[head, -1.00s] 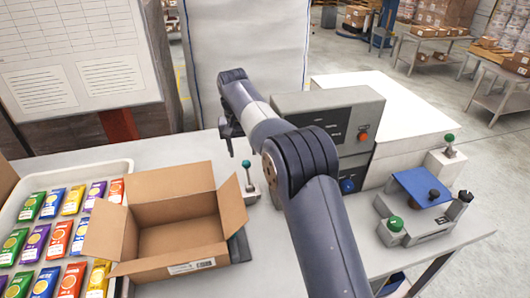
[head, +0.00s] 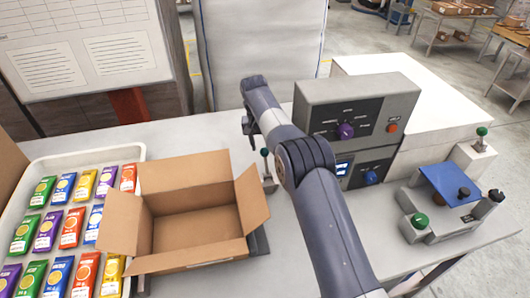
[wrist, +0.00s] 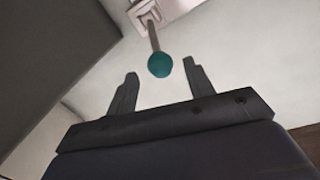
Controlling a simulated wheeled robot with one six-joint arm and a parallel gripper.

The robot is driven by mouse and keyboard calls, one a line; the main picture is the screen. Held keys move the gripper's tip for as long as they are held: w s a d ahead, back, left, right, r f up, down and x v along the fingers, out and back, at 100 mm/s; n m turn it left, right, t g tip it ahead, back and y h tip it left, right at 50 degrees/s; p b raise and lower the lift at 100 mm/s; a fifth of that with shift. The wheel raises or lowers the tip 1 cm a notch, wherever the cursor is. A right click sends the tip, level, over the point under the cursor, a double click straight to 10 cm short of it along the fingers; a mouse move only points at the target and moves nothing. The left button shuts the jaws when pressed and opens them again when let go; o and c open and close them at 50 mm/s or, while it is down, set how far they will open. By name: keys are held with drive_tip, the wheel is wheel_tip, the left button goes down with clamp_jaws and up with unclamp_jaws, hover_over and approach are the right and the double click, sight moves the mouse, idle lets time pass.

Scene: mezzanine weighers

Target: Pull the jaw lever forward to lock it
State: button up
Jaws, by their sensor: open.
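A lever (head: 267,168) with a green ball knob stands on a small pale base on the worktable, behind the right side of the open carton. In the wrist view its teal-green knob (wrist: 160,64) shows just beyond and between my two fingertips, with its stem running up to a pale base. My gripper (wrist: 158,82) is open and empty, with a finger on each side of the line to the knob. In the head view my gripper (head: 250,130) hangs above and left of this lever, partly hidden by my arm.
An open carton (head: 195,248) and a tray of colourful packets (head: 130,152) fill the left. A grey control console (head: 350,100) stands behind my arm. A fixture with a blue plate (head: 450,184) sits at the right. The table behind the carton is mostly clear.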

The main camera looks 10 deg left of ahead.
sight(264, 149)
drive_tip(key=shift+d+f+p, duration=0.15)
drive_tip(key=shift+f+p, duration=0.05)
drive_tip(key=shift+f, duration=0.95)
drive_tip(key=shift+d+f+p, duration=0.1)
drive_tip(key=shift+f+p, duration=0.05)
drive_tip(key=shift+f, duration=0.95)
clamp_jaws()
